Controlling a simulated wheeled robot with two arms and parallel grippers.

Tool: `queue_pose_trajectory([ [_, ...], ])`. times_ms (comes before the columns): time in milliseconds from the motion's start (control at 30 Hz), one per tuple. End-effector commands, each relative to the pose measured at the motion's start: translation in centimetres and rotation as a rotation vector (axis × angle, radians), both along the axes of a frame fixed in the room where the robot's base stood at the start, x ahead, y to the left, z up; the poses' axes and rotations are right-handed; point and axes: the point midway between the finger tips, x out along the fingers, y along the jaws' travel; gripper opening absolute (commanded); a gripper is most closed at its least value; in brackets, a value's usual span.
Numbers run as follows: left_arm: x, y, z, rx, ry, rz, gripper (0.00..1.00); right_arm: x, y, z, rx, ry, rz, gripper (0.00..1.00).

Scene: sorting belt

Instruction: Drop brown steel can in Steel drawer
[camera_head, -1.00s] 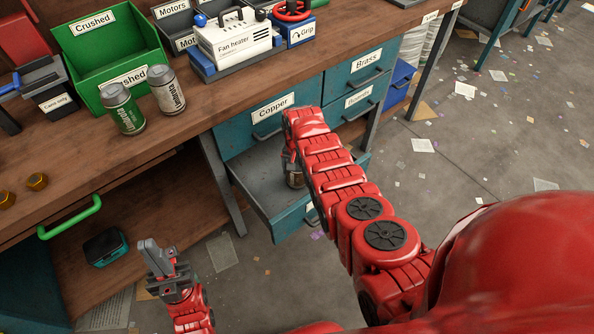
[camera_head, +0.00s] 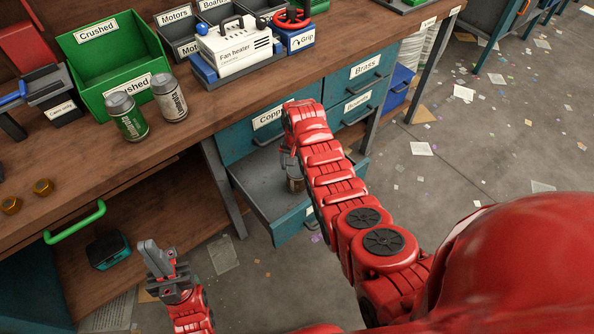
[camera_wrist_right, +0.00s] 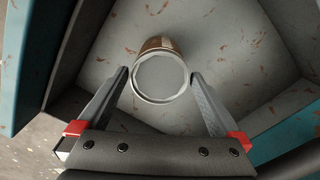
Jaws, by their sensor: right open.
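The brown can (camera_head: 296,185) stands in the open drawer (camera_head: 262,196) below the Copper drawer, and its label is mostly hidden by my arm. In the right wrist view the can (camera_wrist_right: 160,77) shows its pale round end and a brown side, on the scuffed grey drawer floor (camera_wrist_right: 225,55). My right gripper (camera_wrist_right: 159,78) is open, with one finger on each side of the can and a gap visible at the right finger. It also shows in the head view (camera_head: 289,162), partly behind my arm. My left gripper (camera_head: 158,250) is low at the left, away from the drawer, with nothing visible in it.
A green can (camera_head: 126,117) and a silver can (camera_head: 169,98) stand on the workbench by the green Crushed bin (camera_head: 108,52). The closed Copper (camera_head: 250,130), Brass (camera_head: 369,73) and Boards (camera_head: 360,104) drawers surround my right arm.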

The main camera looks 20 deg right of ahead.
Motion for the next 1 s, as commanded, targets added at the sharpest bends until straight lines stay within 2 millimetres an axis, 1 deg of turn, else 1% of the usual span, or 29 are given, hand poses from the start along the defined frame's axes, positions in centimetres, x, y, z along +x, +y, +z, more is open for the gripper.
queue_pose_trajectory([
  [33,0.0,0.0,0.2,0.0,0.0,0.0,0.0,0.2,0.0,1.0,-0.001,-0.008,0.0,1.0],
  [200,0.0,0.0,0.4,0.0,0.0,0.0,0.0,0.1,0.0,4.2,-0.001,-0.004,0.0,1.0],
  [300,0.0,0.0,0.4,0.0,0.0,0.0,0.0,0.1,0.0,5.8,-0.001,-0.005,0.0,1.0],
  [400,0.0,0.0,0.4,0.0,0.0,0.0,0.0,0.1,0.0,7.0,-0.001,-0.003,0.0,1.0],
  [567,0.0,0.0,0.4,0.0,0.0,0.0,0.0,0.1,0.0,7.8,-0.001,-0.003,0.0,1.0],
  [1000,0.0,0.0,0.4,0.0,0.0,0.0,0.0,0.0,0.0,7.7,-0.001,-0.002,0.0,1.0],
])
